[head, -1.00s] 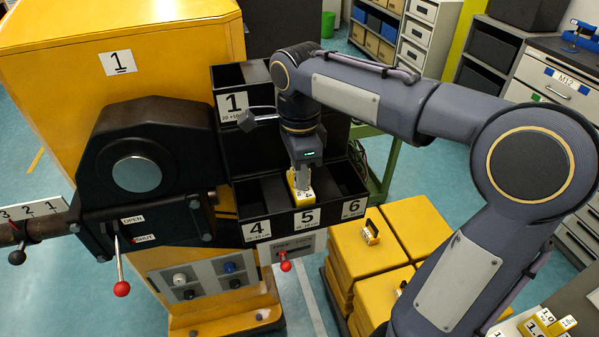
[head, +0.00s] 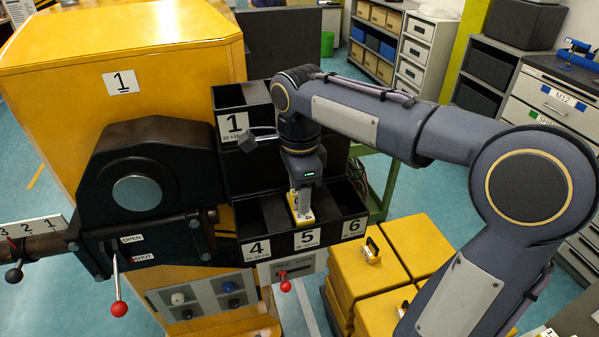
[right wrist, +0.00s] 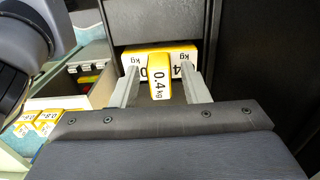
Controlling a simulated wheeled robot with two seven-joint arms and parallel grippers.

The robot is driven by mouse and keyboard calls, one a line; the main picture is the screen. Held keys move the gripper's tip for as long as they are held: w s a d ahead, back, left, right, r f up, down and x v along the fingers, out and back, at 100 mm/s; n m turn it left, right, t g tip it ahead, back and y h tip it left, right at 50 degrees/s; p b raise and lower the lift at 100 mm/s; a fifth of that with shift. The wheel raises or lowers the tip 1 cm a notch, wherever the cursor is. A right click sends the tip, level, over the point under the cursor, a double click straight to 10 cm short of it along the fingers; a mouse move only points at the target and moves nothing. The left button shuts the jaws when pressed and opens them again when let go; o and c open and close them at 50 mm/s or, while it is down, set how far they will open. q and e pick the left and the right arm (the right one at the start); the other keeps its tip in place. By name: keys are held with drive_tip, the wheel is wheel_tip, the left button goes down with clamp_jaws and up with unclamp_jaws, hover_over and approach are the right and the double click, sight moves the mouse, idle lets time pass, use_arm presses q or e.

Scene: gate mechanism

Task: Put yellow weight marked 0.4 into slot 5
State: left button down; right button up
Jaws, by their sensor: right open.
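The yellow weight marked 0.4 kg (head: 302,218) sits in slot 5 (head: 309,239), the middle front compartment of the black rack. In the right wrist view the weight (right wrist: 185,56) shows its label and its raised yellow handle (right wrist: 158,82). My right gripper (head: 300,204) points down into slot 5 from above. In the right wrist view its fingers (right wrist: 160,68) are open, one on each side of the handle, with visible gaps. The weight's underside is hidden. My left gripper is not in view.
Slots 4 (head: 256,250) and 6 (head: 353,228) lie on either side, with thin black walls between. A red-knobbed lever (head: 118,308) hangs at left and another (head: 285,286) below the rack. Yellow blocks (head: 365,285) stand at right of the rack.

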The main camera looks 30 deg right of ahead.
wheel_tip(320, 180, up, 12)
drive_tip(key=shift+f+p, duration=0.15)
drive_tip(key=shift+p, duration=0.25)
drive_tip(key=s+a+f+n+t+y, duration=0.2)
drive_tip(key=s+f+n, duration=0.6)
drive_tip(key=f+n, duration=0.1)
drive_tip(key=s+a+f+n+t+y, duration=0.1)
drive_tip(key=s+a+f+n+t, duration=0.1)
drive_tip(key=s+f+n, duration=0.7)
drive_tip(key=shift+f+n+t+y, duration=0.2)
drive_tip(key=shift+n+t+y, duration=0.2)
drive_tip(key=shift+n+t, duration=0.3)
drive_tip(key=shift+a, duration=0.1)
drive_tip(key=shift+c, duration=0.2)
